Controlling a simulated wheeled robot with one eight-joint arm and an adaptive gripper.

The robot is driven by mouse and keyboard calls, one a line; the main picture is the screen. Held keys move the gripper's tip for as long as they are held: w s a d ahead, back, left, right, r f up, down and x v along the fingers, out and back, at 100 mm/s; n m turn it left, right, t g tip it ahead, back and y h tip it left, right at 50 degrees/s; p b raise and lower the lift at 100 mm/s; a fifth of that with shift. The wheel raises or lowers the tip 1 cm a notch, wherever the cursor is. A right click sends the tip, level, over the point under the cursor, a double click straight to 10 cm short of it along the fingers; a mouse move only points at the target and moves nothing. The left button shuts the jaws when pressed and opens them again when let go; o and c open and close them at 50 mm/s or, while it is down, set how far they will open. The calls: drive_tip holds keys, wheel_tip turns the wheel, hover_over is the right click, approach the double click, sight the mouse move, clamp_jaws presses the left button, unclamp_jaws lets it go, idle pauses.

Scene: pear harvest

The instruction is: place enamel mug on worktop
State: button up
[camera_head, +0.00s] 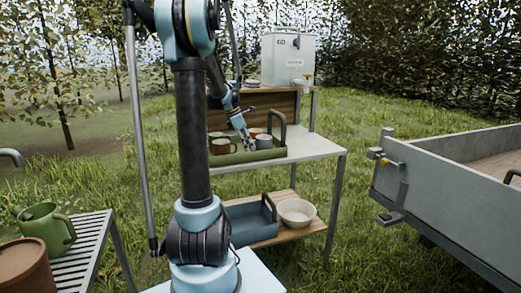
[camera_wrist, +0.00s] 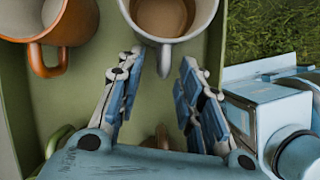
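A pale mug with a brown inside (camera_wrist: 186,40), likely the enamel mug, stands in a green tray (camera_wrist: 95,25) at the top of the wrist view. My gripper (camera_wrist: 160,66) is open, its two fingers apart on either side of the mug's handle, with no clear grip on it. An orange-brown mug (camera_wrist: 72,28) stands to its left. In the head view my gripper (camera_head: 243,131) is over the green tray (camera_head: 245,157), among a tan mug (camera_head: 222,147), a grey mug (camera_head: 264,142) and a reddish one (camera_head: 256,132). The tray rests on the pale worktop (camera_head: 318,146).
The worktop's right part is bare. A raised shelf behind holds a metal dispenser (camera_head: 288,60). The lower shelf holds a blue-grey tray (camera_head: 250,224) and a cream bowl (camera_head: 297,212). A green watering can (camera_head: 45,228) stands on a slatted table at left; a trailer (camera_head: 450,190) is at right.

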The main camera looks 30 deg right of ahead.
drive_tip(key=shift+d+f, duration=0.15)
drive_tip(key=shift+f, duration=0.25)
clamp_jaws()
